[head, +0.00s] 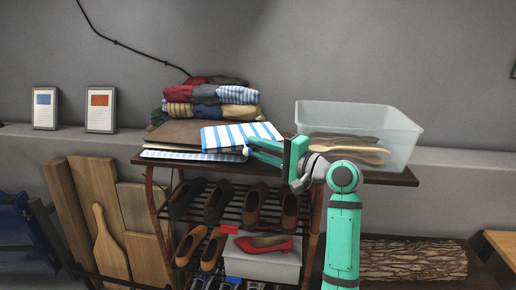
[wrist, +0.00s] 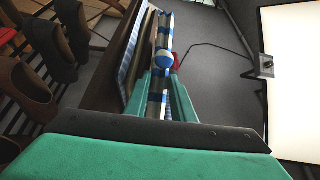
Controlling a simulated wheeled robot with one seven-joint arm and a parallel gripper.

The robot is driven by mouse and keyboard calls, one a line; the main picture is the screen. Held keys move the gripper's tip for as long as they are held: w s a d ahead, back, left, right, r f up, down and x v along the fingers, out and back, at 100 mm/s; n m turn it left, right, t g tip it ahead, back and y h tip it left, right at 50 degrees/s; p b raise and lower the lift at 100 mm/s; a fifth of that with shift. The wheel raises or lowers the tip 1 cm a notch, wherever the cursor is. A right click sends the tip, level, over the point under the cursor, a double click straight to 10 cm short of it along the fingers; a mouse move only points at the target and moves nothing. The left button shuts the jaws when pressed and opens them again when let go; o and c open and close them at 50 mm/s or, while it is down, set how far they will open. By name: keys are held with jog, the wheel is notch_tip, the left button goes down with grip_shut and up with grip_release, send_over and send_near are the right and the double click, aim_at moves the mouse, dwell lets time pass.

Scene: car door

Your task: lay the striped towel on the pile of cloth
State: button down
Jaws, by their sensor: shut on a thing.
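The striped towel (head: 236,134), white with blue stripes, is folded flat and held a little above the left part of the shelf top. My gripper (head: 252,149) is shut on its right edge. In the wrist view the towel (wrist: 164,57) is seen edge-on between my fingers (wrist: 163,97). The pile of cloth (head: 207,95) stands behind the towel, at the back of the shelf top. It has several folded pieces in red, grey, yellow and blue check. The towel hides part of the pile's lower front.
A clear bin (head: 385,125) with wooden utensils stands right of my gripper. Brown boards (head: 172,135) and a blue-white cloth (head: 185,156) lie under and left of the towel. The shoe rack (head: 228,212) is below. Two framed cards (head: 100,108) stand on the ledge at left.

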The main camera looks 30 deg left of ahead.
jog(key=c, duration=1.5)
grip_release()
jog(key=shift+d+r, duration=0.1)
jog(key=shift+d, duration=0.05)
jog(key=d, duration=0.4)
jog(key=s+d, duration=0.1)
jog(key=d, duration=0.2)
jog(key=s+d, duration=0.1)
jog(key=d, duration=0.3)
jog(key=shift+s+d, duration=0.15)
jog(key=shift+d, duration=0.15)
